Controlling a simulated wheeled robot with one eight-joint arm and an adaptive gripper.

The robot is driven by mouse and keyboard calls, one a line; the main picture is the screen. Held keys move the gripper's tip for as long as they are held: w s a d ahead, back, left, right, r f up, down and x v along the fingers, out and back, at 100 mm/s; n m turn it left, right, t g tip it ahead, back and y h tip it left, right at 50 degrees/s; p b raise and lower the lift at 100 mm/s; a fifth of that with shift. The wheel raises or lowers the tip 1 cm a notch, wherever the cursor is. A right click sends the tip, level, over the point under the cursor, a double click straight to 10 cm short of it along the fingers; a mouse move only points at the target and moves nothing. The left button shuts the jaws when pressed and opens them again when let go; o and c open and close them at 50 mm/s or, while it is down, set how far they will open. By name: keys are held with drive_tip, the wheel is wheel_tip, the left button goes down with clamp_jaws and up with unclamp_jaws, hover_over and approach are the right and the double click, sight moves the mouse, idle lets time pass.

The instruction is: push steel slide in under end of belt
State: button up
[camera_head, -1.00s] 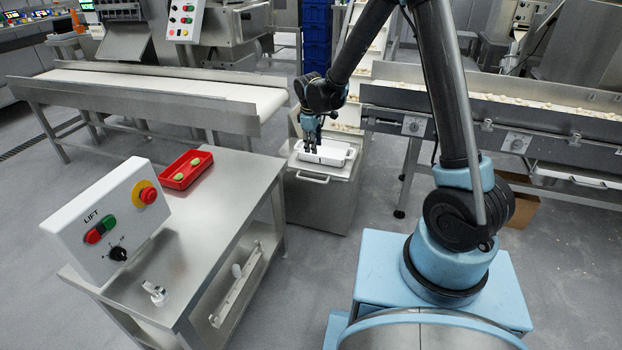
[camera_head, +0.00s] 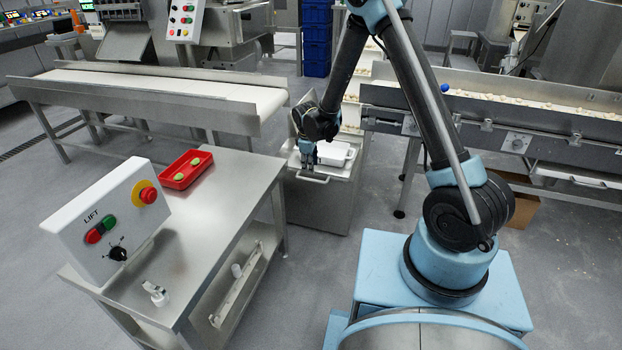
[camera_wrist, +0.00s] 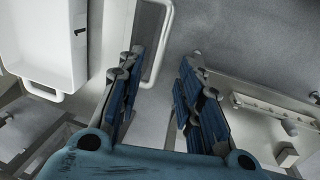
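The steel slide (camera_head: 340,205) is a box-like unit with a bar handle (camera_head: 307,179) on its near side, standing between the two belts. A white tray (camera_head: 335,153) sits on its top; the tray also shows at upper left in the wrist view (camera_wrist: 45,40). My gripper (camera_head: 308,164) is at the slide's near left edge, by the handle. In the wrist view my gripper (camera_wrist: 162,60) is open, pointing down, with the handle (camera_wrist: 160,55) between the fingers, closer to the left one. I cannot tell whether they touch. The gripper holds nothing.
The left belt (camera_head: 175,85) ends just left of the slide; the right conveyor (camera_head: 500,115) carries pale pieces. A steel table (camera_head: 215,210) holds a red tray (camera_head: 187,169) with green pieces and a LIFT control box (camera_head: 105,220). Grey floor lies open before the slide.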

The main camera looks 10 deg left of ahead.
drive_tip(key=shift+w+f, duration=0.25)
drive_tip(key=shift+f, duration=1.05)
drive_tip(key=shift+w+f, duration=0.25)
drive_tip(key=shift+f, duration=1.1)
drive_tip(key=shift+w+f, duration=0.25)
drive_tip(key=shift+f, duration=1.05)
drive_tip(key=shift+c, duration=0.3)
clamp_jaws()
